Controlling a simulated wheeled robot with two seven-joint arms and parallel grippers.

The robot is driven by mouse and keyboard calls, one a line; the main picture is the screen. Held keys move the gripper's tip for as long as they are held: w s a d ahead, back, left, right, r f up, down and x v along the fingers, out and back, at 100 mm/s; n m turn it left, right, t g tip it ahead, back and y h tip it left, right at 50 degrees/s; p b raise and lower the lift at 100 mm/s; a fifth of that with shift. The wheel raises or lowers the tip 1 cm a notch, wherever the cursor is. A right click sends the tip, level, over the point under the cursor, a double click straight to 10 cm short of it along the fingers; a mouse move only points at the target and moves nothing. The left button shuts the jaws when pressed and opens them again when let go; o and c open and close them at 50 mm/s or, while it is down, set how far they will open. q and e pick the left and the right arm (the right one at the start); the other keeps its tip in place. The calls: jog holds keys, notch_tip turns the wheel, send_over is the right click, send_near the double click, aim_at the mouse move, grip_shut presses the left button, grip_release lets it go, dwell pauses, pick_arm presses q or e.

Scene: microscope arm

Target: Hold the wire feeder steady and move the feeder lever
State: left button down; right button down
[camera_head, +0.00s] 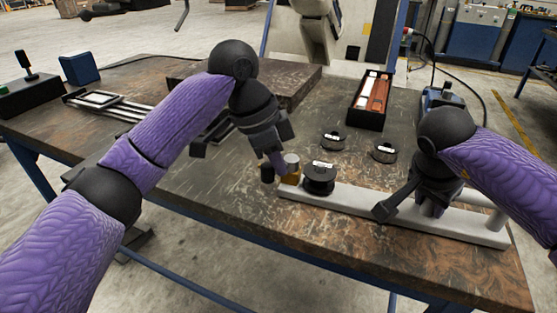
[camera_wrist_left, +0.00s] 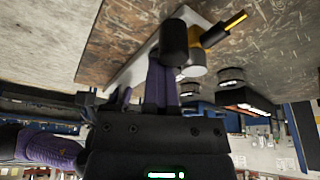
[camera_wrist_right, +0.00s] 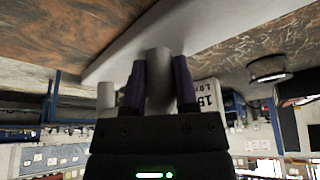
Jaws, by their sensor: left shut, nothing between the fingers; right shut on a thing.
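The wire feeder (camera_head: 345,200) is a long pale bar along the table's front edge. At its left end are a brass and silver cylinder (camera_head: 291,166) and a black knob (camera_head: 267,173), which looks like the lever's end. My left gripper (camera_head: 277,163) is shut and empty beside them. In the left wrist view its closed fingers (camera_wrist_left: 162,85) point at the black knob (camera_wrist_left: 174,43); whether they touch it is unclear. My right gripper (camera_wrist_right: 158,85) is shut on a grey upright post (camera_wrist_right: 158,65) of the feeder; the head view hides this grip.
A black labelled spool (camera_head: 319,178) is beside the bar's left part. Two black labelled discs (camera_head: 333,140) (camera_head: 384,152) lie behind it. A black tray (camera_head: 368,117) holds red and white items. A brown block (camera_head: 302,84) stands behind my left arm. The table's middle is mostly clear.

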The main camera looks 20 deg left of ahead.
pick_arm(q)
jog(key=shift+a, duration=0.1)
pick_arm(e)
jog(key=shift+d, duration=0.1)
pick_arm(q)
jog(key=v, duration=1.2)
pick_arm(e)
jog(key=shift+c, duration=1.5)
grip_release()
